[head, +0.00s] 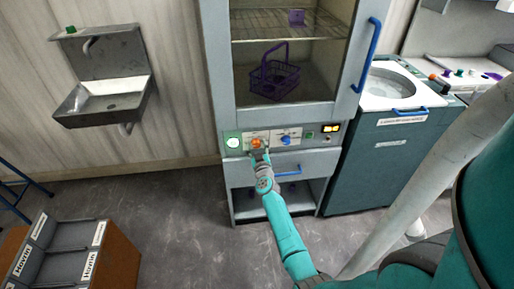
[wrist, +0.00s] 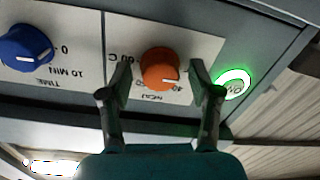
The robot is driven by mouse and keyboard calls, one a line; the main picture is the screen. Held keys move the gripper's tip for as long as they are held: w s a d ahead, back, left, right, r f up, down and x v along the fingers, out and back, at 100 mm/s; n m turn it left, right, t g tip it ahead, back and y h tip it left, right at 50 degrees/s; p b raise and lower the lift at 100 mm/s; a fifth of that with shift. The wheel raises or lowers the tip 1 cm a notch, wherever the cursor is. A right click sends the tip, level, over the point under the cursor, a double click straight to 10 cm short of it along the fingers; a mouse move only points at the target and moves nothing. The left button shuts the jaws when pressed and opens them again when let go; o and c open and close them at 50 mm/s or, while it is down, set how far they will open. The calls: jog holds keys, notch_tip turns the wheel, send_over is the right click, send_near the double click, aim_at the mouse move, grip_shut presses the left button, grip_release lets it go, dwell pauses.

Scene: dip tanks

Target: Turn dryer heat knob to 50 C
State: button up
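The orange heat knob (wrist: 160,68) is on the dryer's white panel in the wrist view, which shows the lettering upside down. "60 C" is printed on its left and a partly hidden "40" at its lower right. Its light pointer mark seems to face the 40 side. My gripper (wrist: 160,78) is open, with one finger on each side of the knob and a visible gap on both sides. In the head view my gripper (head: 260,155) is at the dryer (head: 215,80) panel, just below the orange knob (head: 256,143).
A blue time knob (wrist: 26,47) and a green-lit round button (wrist: 234,84) flank the heat knob. The dryer's glass door has a blue handle (head: 366,55); a purple basket (head: 275,76) is inside. A blue drawer handle (head: 288,172) is below the panel.

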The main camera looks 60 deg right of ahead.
jog(key=c, duration=1)
jog(key=shift+o, duration=0.2)
jog(key=shift+m, duration=0.3)
jog(key=m, duration=0.4)
jog(key=shift+m, duration=0.3)
jog(key=m, duration=0.4)
jog(key=shift+m, duration=0.3)
jog(key=m, duration=1.4)
jog(key=shift+h, duration=0.3)
jog(key=shift+m, duration=0.4)
